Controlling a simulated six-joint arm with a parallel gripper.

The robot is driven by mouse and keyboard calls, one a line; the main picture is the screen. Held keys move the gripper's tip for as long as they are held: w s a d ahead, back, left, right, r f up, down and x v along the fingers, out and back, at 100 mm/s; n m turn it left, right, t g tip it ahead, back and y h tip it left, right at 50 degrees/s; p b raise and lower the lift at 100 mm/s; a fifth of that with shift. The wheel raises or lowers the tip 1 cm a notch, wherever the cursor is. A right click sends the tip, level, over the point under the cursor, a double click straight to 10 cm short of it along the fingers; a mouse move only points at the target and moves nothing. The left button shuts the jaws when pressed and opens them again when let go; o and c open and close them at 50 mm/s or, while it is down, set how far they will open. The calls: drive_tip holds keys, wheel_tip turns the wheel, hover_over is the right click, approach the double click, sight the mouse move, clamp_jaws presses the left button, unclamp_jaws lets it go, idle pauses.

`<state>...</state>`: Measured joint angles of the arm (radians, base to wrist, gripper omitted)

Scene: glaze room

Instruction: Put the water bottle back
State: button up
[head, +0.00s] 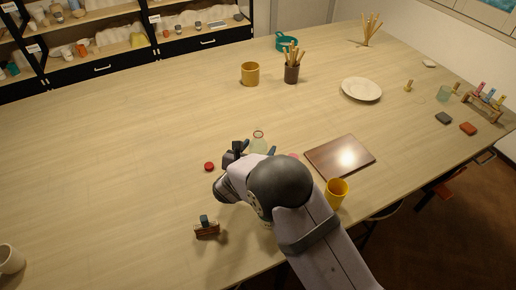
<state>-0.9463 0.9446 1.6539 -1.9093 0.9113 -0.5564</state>
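A clear, pale green vessel with a round open rim (258,142), which may be the water bottle, shows just beyond my gripper. Its lower part is hidden behind my arm. My gripper (254,152) is low over the middle of the table, with dark finger parts near both sides of the vessel. I cannot tell whether they touch it or how far apart they are. A small red round cap (209,166) lies on the table to the left of my gripper.
A brown board (340,157) and a yellow cup (336,193) are right of my arm. A wooden-based stamp-like block (207,229) stands at front left. A mustard cup (250,74), brush holder (292,73) and plate (361,89) stand farther back. The left table area is mostly clear.

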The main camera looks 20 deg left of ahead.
drive_tip(key=shift+r, duration=0.1)
drive_tip(key=shift+r+p, duration=0.15)
drive_tip(key=shift+p, duration=0.15)
drive_tip(key=shift+s+a+b, duration=0.1)
drive_tip(key=shift+s+b, duration=0.25)
drive_tip(key=b+v, duration=0.3)
drive_tip(key=v, duration=0.8)
drive_tip(key=shift+s+r, duration=0.1)
